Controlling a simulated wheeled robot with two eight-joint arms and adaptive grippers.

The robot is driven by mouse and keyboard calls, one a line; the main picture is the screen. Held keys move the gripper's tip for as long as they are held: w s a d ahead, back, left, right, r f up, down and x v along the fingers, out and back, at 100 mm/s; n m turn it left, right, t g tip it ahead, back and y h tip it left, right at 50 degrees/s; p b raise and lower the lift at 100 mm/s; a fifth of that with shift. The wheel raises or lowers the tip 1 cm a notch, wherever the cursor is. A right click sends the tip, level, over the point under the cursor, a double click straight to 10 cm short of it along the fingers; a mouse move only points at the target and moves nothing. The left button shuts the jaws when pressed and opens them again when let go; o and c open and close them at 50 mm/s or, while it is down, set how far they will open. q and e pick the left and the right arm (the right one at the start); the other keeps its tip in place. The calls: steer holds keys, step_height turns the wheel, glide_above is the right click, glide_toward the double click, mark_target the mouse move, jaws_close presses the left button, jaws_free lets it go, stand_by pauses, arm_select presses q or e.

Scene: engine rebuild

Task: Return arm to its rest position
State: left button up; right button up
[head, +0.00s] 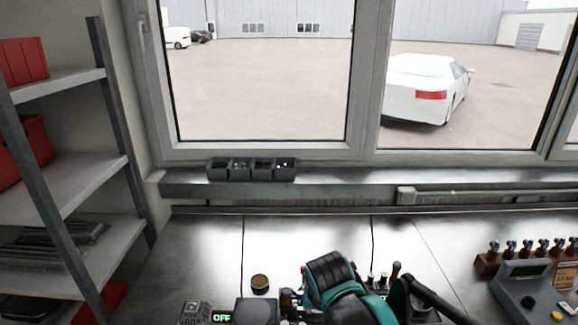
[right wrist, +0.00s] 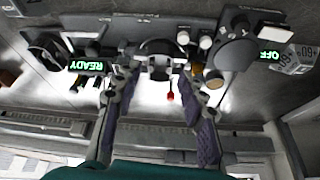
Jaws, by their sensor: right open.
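My right arm (head: 335,280), teal and black, reaches in at the bottom middle of the head view, over the workbench (head: 205,245). Its fingertips are hidden there. In the right wrist view my right gripper (right wrist: 158,82) has its two grey fingers spread apart, with nothing held between them. The fingertips are close to a dark device (right wrist: 160,50) with a rounded black front; I cannot tell if they touch it. A small red-tipped part (right wrist: 170,97) shows between the fingers. My left gripper is not in view.
Around the arm are a green OFF display (head: 221,317), a READY display (right wrist: 86,65), a round brown-topped cap (head: 259,282) and a black slanted bar (head: 437,300). A control box (head: 540,290) stands at right, a shelf rack (head: 75,180) at left. The rear bench is mostly clear.

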steer(key=s+d+f+n+t+b, duration=0.2)
steer(key=s+d+f+b, duration=0.1)
steer(key=s+d+f, duration=0.4)
steer(key=s+d, duration=0.3)
steer(key=s, duration=0.1)
steer(key=shift+y, duration=0.3)
